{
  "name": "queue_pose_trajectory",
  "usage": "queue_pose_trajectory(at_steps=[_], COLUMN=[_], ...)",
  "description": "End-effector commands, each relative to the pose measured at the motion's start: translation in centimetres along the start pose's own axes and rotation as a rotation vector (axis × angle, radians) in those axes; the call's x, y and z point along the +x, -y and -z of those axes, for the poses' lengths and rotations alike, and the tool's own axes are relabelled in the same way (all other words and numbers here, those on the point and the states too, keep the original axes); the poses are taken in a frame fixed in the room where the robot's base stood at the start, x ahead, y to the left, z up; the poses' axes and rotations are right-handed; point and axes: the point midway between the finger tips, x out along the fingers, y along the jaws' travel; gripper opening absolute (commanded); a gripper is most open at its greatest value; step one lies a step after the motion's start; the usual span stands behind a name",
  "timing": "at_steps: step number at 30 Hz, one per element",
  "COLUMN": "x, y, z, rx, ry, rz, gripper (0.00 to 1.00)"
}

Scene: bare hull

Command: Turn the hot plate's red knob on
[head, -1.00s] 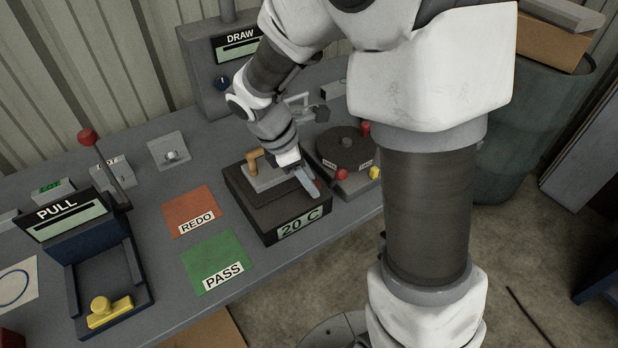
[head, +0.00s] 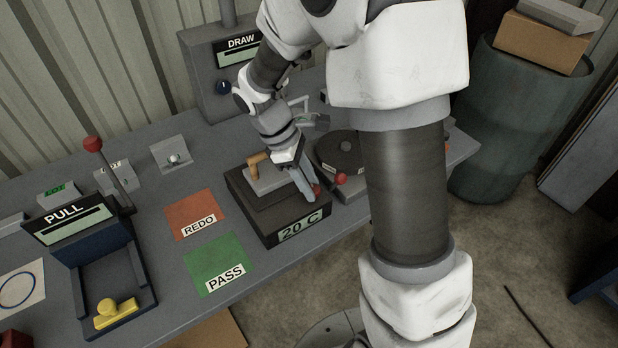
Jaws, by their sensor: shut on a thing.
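The hot plate (head: 240,197) is a dark box on the bench with a green "20 C" display (head: 298,229) on its front. A grey block with a tan handle (head: 257,162) sits on its top. My gripper (head: 309,192) reaches down at the hot plate's right side and is shut on the red knob (head: 317,190). Only a small red part of the knob shows beside the fingers; the rest is hidden, so its turn angle cannot be told.
A round dark turntable (head: 341,150) with a red ball knob (head: 341,179) stands close right of my gripper. The orange REDO (head: 195,209) and green PASS (head: 215,262) mats lie left. A "PULL" device (head: 60,228) with a red-tipped lever stands farther left.

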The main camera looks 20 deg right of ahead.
Motion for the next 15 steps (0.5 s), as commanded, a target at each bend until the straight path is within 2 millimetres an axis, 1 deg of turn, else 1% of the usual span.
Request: queue_pose_trajectory(at_steps=[1, 15], x=[-0.29, -0.19], y=[-0.11, -0.49], z=[-0.08, -0.21], rx=[0.043, 0.458], ry=[-0.001, 0.000], rz=[0.018, 0.190], gripper=[0.00, 0.00])
